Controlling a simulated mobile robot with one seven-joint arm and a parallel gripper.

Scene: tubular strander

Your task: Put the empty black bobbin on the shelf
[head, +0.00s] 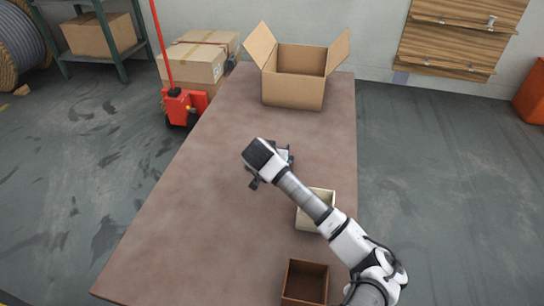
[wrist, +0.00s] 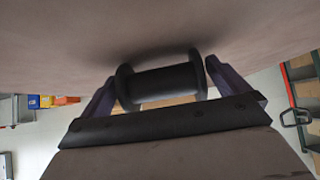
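The black bobbin (wrist: 160,84) shows in the wrist view, lying crosswise between the two fingers of my gripper (wrist: 162,85). The fingers meet its two end flanges with no clear gap, so my gripper looks shut on it. The bobbin is close to the brown tabletop; I cannot tell whether it touches it. In the head view my gripper (head: 270,165) is over the middle of the table (head: 190,205), and the bobbin is hidden or too small to make out. A dark green metal shelf (head: 122,72) with a cardboard box on it stands at the upper left.
An open cardboard box (head: 293,90) stands at the table's far end. A cream bin (head: 328,195) and a brown bin (head: 305,282) are on the right side. A red pallet truck (head: 183,106) with boxes stands left of the table. Wooden boards (head: 455,38) hang on the back wall.

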